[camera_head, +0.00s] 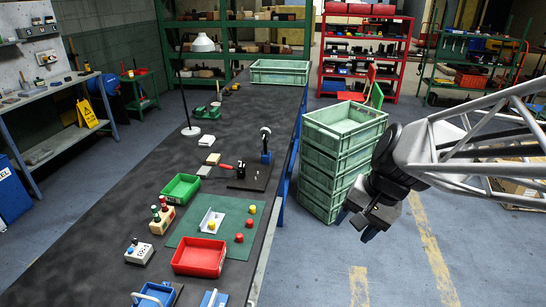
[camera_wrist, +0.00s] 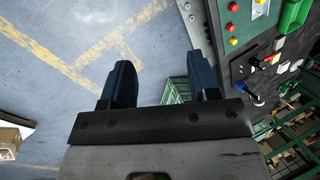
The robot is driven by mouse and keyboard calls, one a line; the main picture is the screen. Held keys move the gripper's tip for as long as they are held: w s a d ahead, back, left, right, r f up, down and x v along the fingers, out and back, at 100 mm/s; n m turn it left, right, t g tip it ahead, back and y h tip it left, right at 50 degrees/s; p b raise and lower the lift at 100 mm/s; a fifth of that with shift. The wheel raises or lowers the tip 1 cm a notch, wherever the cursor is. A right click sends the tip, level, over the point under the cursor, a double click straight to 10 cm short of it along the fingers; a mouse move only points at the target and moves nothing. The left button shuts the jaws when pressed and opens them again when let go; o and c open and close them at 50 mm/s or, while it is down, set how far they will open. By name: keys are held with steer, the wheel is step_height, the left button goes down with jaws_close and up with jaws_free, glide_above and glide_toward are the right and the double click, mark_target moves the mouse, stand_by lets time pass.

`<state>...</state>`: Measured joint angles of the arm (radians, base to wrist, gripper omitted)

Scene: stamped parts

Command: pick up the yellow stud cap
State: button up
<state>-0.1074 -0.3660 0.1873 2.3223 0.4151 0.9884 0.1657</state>
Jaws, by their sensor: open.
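One yellow stud cap (camera_head: 252,209) stands at the right side of the green mat (camera_head: 187,240) on the dark bench. A second yellow stud cap (camera_head: 211,225) is at the white angled bracket (camera_head: 205,216). Two red caps (camera_head: 249,223) (camera_head: 239,238) stand near the mat's right edge. My gripper (camera_head: 356,224) is open and empty, out over the floor to the right of the bench, well apart from the caps. In the wrist view its two fingers (camera_wrist: 158,68) are spread over floor, and the small caps show at the upper right.
A red tray (camera_head: 200,274) and a green bin (camera_head: 181,203) flank the mat. A clamp (camera_head: 265,155) stands on a dark plate behind it. Stacked green crates (camera_head: 323,170) stand on the floor between the bench and my gripper. A lamp (camera_head: 191,130) stands farther back.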

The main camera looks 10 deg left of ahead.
steer(key=w+a+f+m+g+y, duration=0.1)
steer(key=w+a+f+m+y, duration=0.15)
steer(key=w+a+f, duration=0.55)
steer(key=w+a+f+m+g+y, duration=0.15)
steer(key=w+a+f+m, duration=0.35)
steer(key=a, duration=0.6)
steer(key=w+a+f+m+g+y, duration=0.1)
steer(key=w+a+f+y, duration=0.3)
steer(key=w+a, duration=0.45)
steer(key=m+y, duration=0.1)
steer(key=m, duration=0.3)
glide_toward(213, 222)
steer(key=shift+s+a+f+t, duration=0.15)
steer(key=shift+s+a+t, duration=0.2)
steer(key=shift+s+a, duration=0.45)
steer(key=shift+w+a+f, duration=0.15)
steer(key=shift+a+f, duration=0.2)
steer(key=shift+f, duration=0.1)
steer(key=shift+w+x, duration=0.1)
steer(key=shift+x, duration=0.55)
steer(key=shift+w+x, duration=0.15)
steer(key=shift+x, duration=0.5)
steer(key=shift+s, duration=0.2)
